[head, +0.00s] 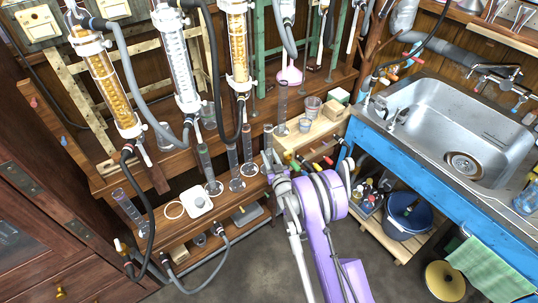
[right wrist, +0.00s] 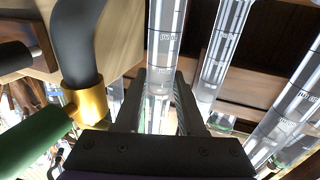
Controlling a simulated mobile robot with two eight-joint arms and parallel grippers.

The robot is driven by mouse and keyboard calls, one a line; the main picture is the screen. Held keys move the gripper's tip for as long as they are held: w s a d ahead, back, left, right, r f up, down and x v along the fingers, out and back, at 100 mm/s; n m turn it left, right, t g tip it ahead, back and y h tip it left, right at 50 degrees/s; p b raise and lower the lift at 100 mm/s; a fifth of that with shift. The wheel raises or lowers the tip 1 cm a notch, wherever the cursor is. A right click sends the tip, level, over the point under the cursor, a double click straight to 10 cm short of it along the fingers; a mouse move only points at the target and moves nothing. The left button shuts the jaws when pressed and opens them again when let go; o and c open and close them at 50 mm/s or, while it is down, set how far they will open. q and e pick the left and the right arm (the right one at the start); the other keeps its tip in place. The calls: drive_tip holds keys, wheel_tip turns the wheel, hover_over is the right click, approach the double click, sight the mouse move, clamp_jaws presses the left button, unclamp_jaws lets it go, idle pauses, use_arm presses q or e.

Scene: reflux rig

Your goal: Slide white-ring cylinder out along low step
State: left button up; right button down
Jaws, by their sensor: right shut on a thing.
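Several clear graduated cylinders stand along the low wooden step (head: 178,236). In the head view, one cylinder (head: 247,145) on a white ring base (head: 249,170) is nearest my right gripper (head: 269,166). Two more ringed cylinders (head: 233,160) (head: 205,163) stand to its left. In the right wrist view, my right gripper (right wrist: 160,105) is shut around a clear cylinder (right wrist: 163,45) with dark graduation marks. Its base is hidden by the gripper. It looks like the rightmost of the row, but I cannot be sure. My left gripper is out of view.
Coloured hose fittings (head: 308,164) lie close to my right gripper. A white square device (head: 197,201) is on the step at left. A blue-framed sink (head: 460,125) stands right.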

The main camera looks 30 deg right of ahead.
drive_tip(key=shift+f+b, duration=0.15)
drive_tip(key=shift+b, duration=0.15)
idle(0.5)
drive_tip(key=shift+c, duration=2.1)
unclamp_jaws()
drive_tip(key=b+v, duration=0.2)
drive_tip(key=v, duration=0.9)
drive_tip(key=o, duration=0.4)
